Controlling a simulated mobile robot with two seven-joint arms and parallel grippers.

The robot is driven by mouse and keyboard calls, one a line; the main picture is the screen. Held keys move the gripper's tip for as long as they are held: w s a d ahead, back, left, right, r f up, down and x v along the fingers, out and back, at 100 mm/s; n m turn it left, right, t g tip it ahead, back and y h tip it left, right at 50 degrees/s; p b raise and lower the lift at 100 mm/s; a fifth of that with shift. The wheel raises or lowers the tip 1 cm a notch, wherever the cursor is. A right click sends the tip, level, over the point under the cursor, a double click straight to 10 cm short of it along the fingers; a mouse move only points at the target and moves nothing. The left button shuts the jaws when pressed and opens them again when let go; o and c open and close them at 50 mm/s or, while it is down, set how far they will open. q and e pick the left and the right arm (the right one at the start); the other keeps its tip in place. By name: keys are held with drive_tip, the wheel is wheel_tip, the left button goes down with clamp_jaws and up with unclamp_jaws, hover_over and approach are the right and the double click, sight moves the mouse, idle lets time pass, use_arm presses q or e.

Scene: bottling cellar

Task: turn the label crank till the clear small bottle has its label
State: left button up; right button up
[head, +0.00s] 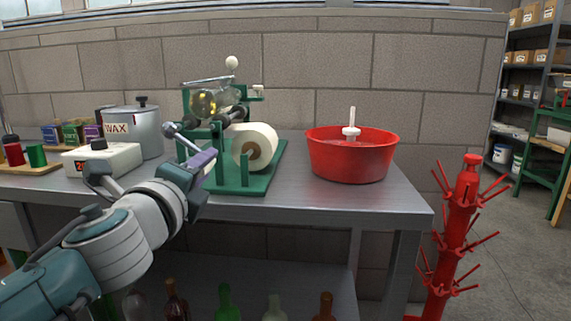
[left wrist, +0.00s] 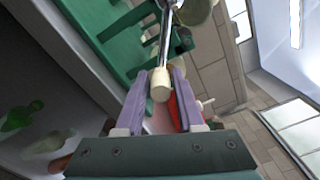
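The green labelling machine (head: 245,184) stands on the bench with a cream label roll (head: 258,146) at its front. The clear small bottle (head: 204,103) lies on its side on top of the machine; I can make out no label on its visible side. The label crank (head: 184,138) is a metal arm on the machine's left side. My left gripper (head: 203,160) is at the crank, its purple fingers on either side of the cream crank handle (left wrist: 160,85), seemingly closed on it. My right gripper is not in view.
A red tub (head: 350,160) stands right of the machine, and a red bottle tree (head: 460,235) stands off the bench's right end. Left are a wax pot (head: 145,130) and a white box (head: 103,160). Several bottles stand below. Bench between machine and tub is clear.

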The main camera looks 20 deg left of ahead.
use_arm(q)
drive_tip(key=shift+o, duration=1.1)
drive_tip(key=shift+s, duration=0.1)
drive_tip(key=shift+s+d, duration=0.15)
drive_tip(key=shift+s, duration=0.2)
drive_tip(key=v, duration=0.9)
drive_tip(key=shift+p, duration=0.35)
